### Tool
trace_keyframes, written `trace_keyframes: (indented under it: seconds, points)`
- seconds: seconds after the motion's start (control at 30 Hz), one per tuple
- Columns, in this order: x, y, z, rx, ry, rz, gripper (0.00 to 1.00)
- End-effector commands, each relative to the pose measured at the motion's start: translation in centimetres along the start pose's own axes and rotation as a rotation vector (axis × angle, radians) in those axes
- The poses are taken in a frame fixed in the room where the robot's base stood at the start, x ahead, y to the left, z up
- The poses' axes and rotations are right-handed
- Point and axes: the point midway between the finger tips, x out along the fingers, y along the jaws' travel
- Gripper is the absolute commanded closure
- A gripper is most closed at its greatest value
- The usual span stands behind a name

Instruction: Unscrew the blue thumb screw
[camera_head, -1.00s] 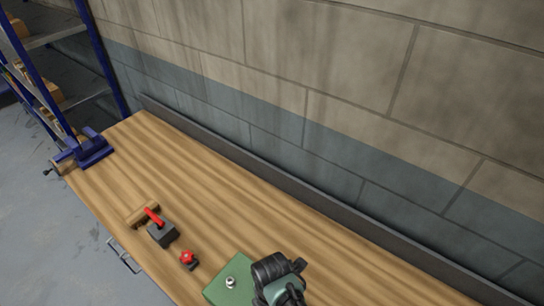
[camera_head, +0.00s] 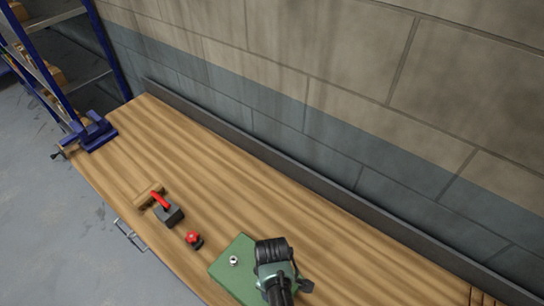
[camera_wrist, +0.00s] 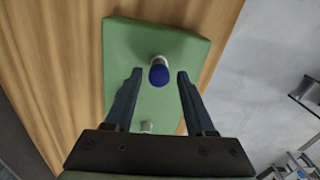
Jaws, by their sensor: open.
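The blue thumb screw (camera_wrist: 159,74) shows in the wrist view as a blue cap on a pale round post standing on the green block (camera_wrist: 185,42). My gripper (camera_wrist: 159,76) is open, with one dark finger on each side of the screw and a visible gap on both sides. I cannot tell how far the fingertips are above the block. In the head view my arm's end (camera_head: 275,258) is over the green block (camera_head: 228,264) and hides the screw and the fingers.
A silver fastener (camera_head: 233,260) stands on the block's left part. On the wooden table (camera_head: 215,165) are a red knob (camera_head: 193,238), a red-handled dark block (camera_head: 170,213) and a blue vise (camera_head: 95,131). A wall runs along the back. The table's middle is clear.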

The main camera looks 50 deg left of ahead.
Motion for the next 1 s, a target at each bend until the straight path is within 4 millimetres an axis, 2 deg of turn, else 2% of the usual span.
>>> trace_keyframes:
  seconds: [0.1, 0.33, 0.5, 0.63, 0.77, 1.0]
  points:
    - [0.04, -0.09, -0.14, 0.167, 0.002, -0.003, 0.45]
    - [0.03, -0.09, -0.17, 0.334, 0.002, -0.004, 0.45]
    - [0.07, -0.14, -0.36, 0.638, 0.003, -0.006, 0.45]
    - [0.04, -0.01, -0.24, 0.817, -0.001, -0.003, 0.45]
    - [0.02, 0.07, -0.14, 0.890, -0.001, -0.002, 0.45]
    - [-0.12, 0.20, 0.10, 0.891, -0.001, 0.000, 0.45]
